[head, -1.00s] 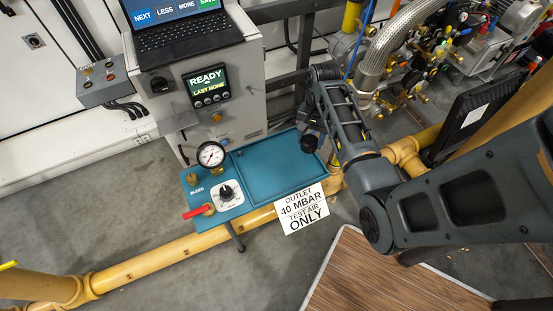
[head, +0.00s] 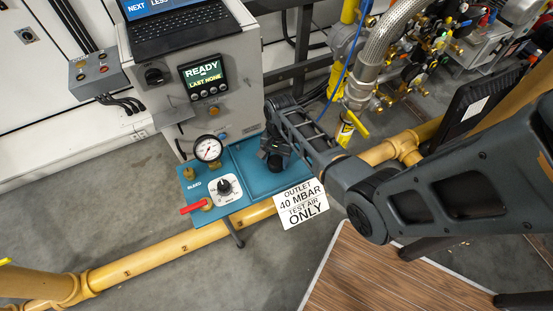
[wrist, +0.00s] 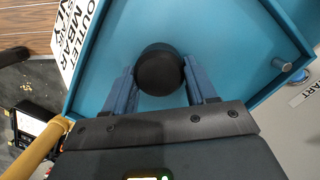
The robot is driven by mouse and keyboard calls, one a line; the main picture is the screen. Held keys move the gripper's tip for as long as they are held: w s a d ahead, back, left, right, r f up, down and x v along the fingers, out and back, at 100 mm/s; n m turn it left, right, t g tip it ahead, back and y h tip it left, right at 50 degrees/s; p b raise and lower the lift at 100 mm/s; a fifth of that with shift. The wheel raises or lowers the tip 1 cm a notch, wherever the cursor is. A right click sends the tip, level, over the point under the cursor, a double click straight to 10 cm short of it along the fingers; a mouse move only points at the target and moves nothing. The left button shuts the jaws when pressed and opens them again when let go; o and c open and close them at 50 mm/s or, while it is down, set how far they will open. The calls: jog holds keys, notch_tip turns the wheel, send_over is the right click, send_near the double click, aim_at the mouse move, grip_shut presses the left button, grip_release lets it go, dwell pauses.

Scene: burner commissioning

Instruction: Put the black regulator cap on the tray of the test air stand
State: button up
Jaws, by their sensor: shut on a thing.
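The black regulator cap (wrist: 160,70) is round and sits between the two fingers of my gripper (wrist: 160,85) in the wrist view. My gripper is shut on it. The blue tray (wrist: 225,35) of the test air stand lies beneath the cap; I cannot tell whether the cap touches it. In the head view my gripper (head: 275,155) is over the tray (head: 258,188), and the cap is hard to make out against the dark gripper.
The stand carries a gauge (head: 208,149), a black knob (head: 224,186) and a red lever (head: 192,208) left of the tray. A white outlet sign (head: 302,204) hangs at its front edge. A grey control cabinet (head: 210,75) stands behind. A yellow pipe (head: 160,246) runs below.

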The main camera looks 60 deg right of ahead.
jog(key=o, duration=1.2)
jog(key=shift+c, duration=0.2)
notch_tip(320, 180, up, 12)
jog(key=d+p, duration=0.2)
jog(key=s+a+f+n+t+h, duration=0.25)
jog(key=s+a+f, duration=0.25)
jog(key=a, duration=0.3)
jog(key=s+a+r+n+t, duration=0.4)
jog(key=s+a+n, duration=0.1)
jog(key=s+a, duration=0.2)
jog(key=s+a+r+n+t, duration=0.2)
jog(key=s+r+t, duration=0.1)
jog(key=r, duration=0.6)
jog(key=s+a+r+n+t, duration=0.2)
jog(key=s+r, duration=0.3)
jog(key=r, duration=0.4)
jog(key=s+a+r+n+t, duration=0.2)
jog(key=s+r+n+t, duration=0.2)
jog(key=r, duration=0.6)
jog(key=shift+a+y, duration=0.35)
